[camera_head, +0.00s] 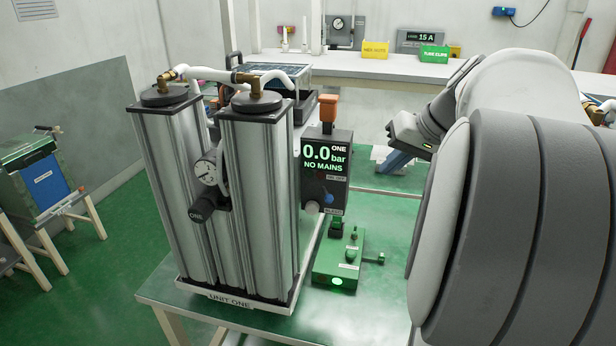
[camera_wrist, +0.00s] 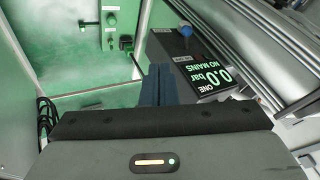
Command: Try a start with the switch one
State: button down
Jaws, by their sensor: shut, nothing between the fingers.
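Unit one (camera_head: 215,210) is a twin silver column set with a round gauge (camera_head: 207,172) and a "UNIT ONE" plate. Its dark control box (camera_head: 326,180) reads "0.0 bar, ONE, NO MAINS" and has a blue knob (camera_head: 328,198); the box (camera_wrist: 200,65) and knob (camera_wrist: 185,31) also show in the wrist view. A small green box (camera_head: 340,263) with black and green fittings and a lit green lamp stands beside the unit. I cannot tell which fitting is switch one. My gripper (camera_head: 393,164) is shut and empty, right of the control box; its blue fingers (camera_wrist: 157,82) show in the wrist view.
The green bench top (camera_head: 375,290) is clear right of the green box. A back bench (camera_head: 340,66) holds a yellow bin (camera_head: 375,50), a green bin (camera_head: 434,54) and a "LOAD 15 A" display (camera_head: 418,37). A blue-fronted box (camera_head: 48,185) stands on trestles at left.

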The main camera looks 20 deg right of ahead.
aim_at(326, 194)
jog(key=w+a+f+p, duration=0.2)
jog(key=w+a+f, duration=0.4)
jog(key=f, duration=0.3)
jog(key=shift+w+a+p, duration=0.15)
jog(key=shift+w+p, duration=0.1)
jog(key=shift+p, duration=0.05)
